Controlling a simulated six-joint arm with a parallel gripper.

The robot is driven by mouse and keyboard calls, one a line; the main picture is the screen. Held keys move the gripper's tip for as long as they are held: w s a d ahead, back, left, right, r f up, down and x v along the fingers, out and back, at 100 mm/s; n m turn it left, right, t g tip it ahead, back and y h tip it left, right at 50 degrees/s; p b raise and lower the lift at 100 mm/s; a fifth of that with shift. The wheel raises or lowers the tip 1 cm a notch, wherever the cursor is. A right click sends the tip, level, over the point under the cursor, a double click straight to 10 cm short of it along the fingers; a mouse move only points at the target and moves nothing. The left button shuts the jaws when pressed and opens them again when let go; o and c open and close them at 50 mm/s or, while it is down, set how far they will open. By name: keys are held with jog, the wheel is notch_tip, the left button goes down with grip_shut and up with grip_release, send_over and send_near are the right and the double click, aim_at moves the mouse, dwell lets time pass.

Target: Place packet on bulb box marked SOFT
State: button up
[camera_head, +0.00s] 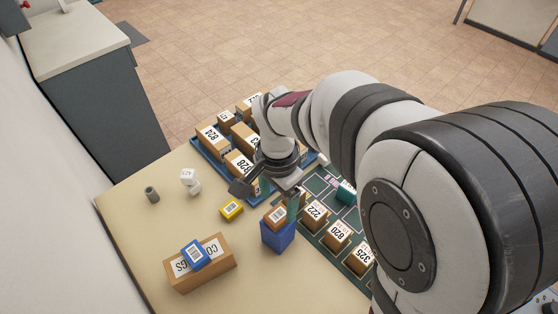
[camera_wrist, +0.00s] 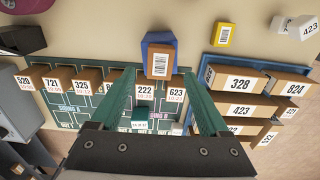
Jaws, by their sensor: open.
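My gripper (camera_head: 268,198) is open above the table; in the wrist view its two green fingers (camera_wrist: 162,75) stand wide apart with nothing between them. Just beyond the fingertips, a small brown packet with a white barcode label (camera_wrist: 160,63) sits on a blue box (camera_wrist: 148,42). In the head view this packet (camera_head: 275,216) and blue box (camera_head: 278,238) are just below my gripper. A larger brown box (camera_head: 215,279) at the front left has upside-down lettering, partly covered by a blue labelled packet (camera_head: 195,254) on it. I cannot read SOFT on any box.
A blue tray (camera_head: 205,163) of numbered boxes is behind, and a green board (camera_head: 322,184) with numbered boxes is at right. The table's left side is mostly clear.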

aim_at(279, 216)
notch_tip(279, 216, up, 7)
jog(key=s+d+f+n+y, duration=0.1)
jog(key=s+d, duration=0.3)
jog(key=s, duration=0.5)
jog(key=s+d+f+n, duration=0.1)
jog(key=s+d, duration=0.3)
jog(key=s, duration=0.5)
jog(key=shift+d+n+y, duration=0.15)
jog(key=shift+n+y, duration=0.25)
jog(key=shift+n, duration=0.3)
